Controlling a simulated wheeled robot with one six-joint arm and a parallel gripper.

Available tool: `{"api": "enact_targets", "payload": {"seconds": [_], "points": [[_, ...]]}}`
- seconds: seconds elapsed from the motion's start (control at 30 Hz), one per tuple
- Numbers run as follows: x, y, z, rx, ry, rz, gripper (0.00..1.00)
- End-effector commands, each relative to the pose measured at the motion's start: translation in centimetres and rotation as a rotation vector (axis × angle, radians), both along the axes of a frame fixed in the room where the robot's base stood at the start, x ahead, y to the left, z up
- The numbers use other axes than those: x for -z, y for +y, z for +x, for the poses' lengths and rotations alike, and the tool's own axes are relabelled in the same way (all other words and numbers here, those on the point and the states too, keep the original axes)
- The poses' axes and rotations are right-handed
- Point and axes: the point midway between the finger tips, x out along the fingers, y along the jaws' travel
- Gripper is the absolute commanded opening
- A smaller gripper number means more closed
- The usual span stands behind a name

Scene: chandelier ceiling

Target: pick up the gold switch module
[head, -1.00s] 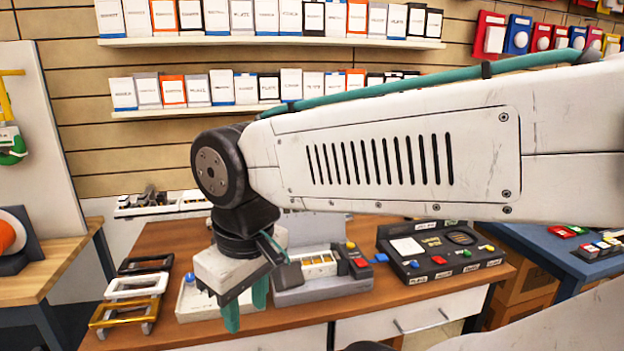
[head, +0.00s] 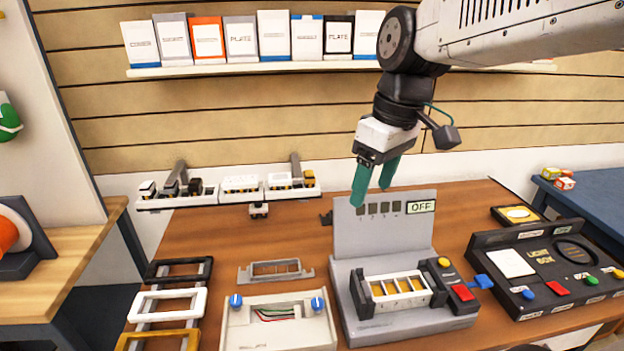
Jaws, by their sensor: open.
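A small module with a gold-brown face (head: 309,178) sits at the right end of the narrow rack along the back of the workbench. It looks like the gold switch module, but it is too small to be sure. My gripper (head: 372,191) points down with its green fingers apart and empty. In the picture it is to the right of that module, above the back of the bench and in front of the grey panel marked OFF. No part of the gripper appears to touch anything.
Other black and white modules (head: 171,188) share the rack (head: 176,203). A grey test fixture (head: 345,297) with an upright panel stands below my gripper. A white wall box (head: 277,335), several frames (head: 168,303) and a black console (head: 490,262) occupy the front. Bare wood lies behind them.

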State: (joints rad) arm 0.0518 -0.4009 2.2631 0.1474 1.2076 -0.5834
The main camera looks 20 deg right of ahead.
Motion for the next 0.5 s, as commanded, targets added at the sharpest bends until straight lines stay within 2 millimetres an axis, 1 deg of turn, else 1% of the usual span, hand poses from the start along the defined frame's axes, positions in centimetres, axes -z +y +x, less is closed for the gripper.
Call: {"api": "enact_targets", "payload": {"seconds": [0.03,0.07,0.1,0.17,0.2,0.27,0.3,0.4,0.5], "points": [[-0.2,-0.1,3.0,-0.077,-0.001,0.019,0.67],[-0.3,-0.1,4.6,-0.13,-0.008,0.031,0.67],[-0.3,-0.1,6.7,-0.202,-0.02,0.046,0.67],[-0.2,-0.1,10.0,-0.308,-0.04,0.068,0.67],[0.1,-0.2,12.2,-0.378,-0.056,0.083,0.67],[0.6,-0.3,15.3,-0.477,-0.083,0.103,0.67],[1.1,-0.3,17.2,-0.539,-0.1,0.114,0.67],[2.4,-0.5,21.3,-0.673,-0.145,0.139,0.67],[3.5,-0.7,24.2,-0.771,-0.183,0.155,0.67]]}}
